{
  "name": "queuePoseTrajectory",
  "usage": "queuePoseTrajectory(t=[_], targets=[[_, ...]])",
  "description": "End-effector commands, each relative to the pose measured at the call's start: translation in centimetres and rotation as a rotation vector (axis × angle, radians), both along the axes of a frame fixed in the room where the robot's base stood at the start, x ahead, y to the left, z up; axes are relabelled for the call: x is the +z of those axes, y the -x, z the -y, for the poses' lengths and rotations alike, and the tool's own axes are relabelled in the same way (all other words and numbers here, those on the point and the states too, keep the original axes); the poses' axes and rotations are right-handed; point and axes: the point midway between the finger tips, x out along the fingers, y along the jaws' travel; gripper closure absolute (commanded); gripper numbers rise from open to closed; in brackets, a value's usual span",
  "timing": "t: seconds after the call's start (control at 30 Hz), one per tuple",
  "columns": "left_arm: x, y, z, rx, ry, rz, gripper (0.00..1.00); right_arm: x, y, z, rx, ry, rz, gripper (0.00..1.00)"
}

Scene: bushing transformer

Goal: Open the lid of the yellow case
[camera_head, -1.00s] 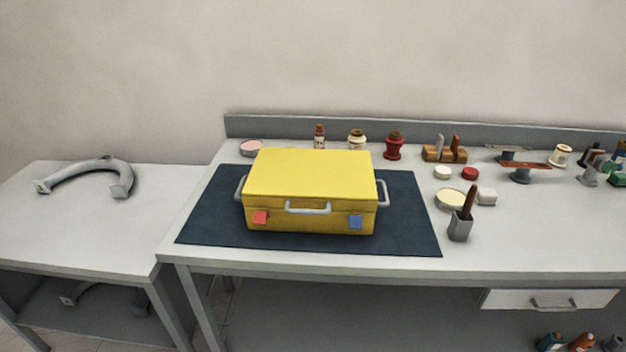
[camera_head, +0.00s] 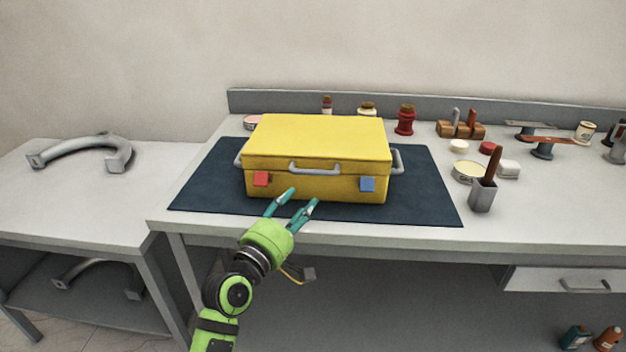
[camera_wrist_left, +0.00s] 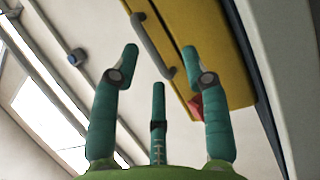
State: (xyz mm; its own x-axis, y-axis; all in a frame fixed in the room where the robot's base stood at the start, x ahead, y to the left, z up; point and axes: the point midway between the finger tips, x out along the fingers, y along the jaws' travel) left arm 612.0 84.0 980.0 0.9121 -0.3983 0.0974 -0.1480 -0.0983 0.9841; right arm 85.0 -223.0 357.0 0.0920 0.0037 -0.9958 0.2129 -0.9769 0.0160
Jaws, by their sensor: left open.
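The yellow case (camera_head: 315,150) stands on a dark mat (camera_head: 425,190) on the workbench, with its lid shut. A grey handle (camera_head: 315,168) is on its front, with a red latch (camera_head: 261,180) at the left and a blue latch (camera_head: 367,184) at the right. My left gripper (camera_head: 302,197) is open and empty, just in front of the case and below the handle. In the left wrist view, the case (camera_wrist_left: 205,45), its handle (camera_wrist_left: 152,45) and the red latch (camera_wrist_left: 196,106) show beyond the open fingers (camera_wrist_left: 165,65). My right gripper is not in view.
Jars (camera_head: 405,120), a grey tool cup (camera_head: 483,194) and small tins (camera_head: 467,172) stand right of and behind the case. A lower side table (camera_head: 70,205) at the left holds a grey horseshoe-shaped part (camera_head: 85,148). The mat's left part is clear.

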Motion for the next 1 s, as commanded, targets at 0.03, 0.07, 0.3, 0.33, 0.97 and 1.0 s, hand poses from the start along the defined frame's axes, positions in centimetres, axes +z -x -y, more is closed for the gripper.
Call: queuePoseTrajectory(t=[0.03, 0.07, 0.3, 0.33, 0.97, 1.0], targets=[[1.0, -0.4, 0.0, 0.002, 0.040, 0.015, 0.54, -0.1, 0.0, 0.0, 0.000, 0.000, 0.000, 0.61], [1.6, -0.7, 0.0, 0.002, 0.063, 0.024, 0.54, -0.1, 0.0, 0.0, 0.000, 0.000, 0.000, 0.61], [2.8, -2.8, 0.6, 0.004, 0.103, 0.036, 0.54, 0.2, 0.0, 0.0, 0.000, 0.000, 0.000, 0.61], [2.9, -3.3, 0.8, 0.004, 0.102, 0.036, 0.54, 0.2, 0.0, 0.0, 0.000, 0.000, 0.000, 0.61], [3.4, -7.4, 2.6, 0.005, 0.099, 0.034, 0.54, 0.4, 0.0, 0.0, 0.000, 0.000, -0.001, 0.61], [3.4, -7.4, 2.6, 0.005, 0.099, 0.034, 0.54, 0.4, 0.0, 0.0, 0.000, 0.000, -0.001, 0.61]])
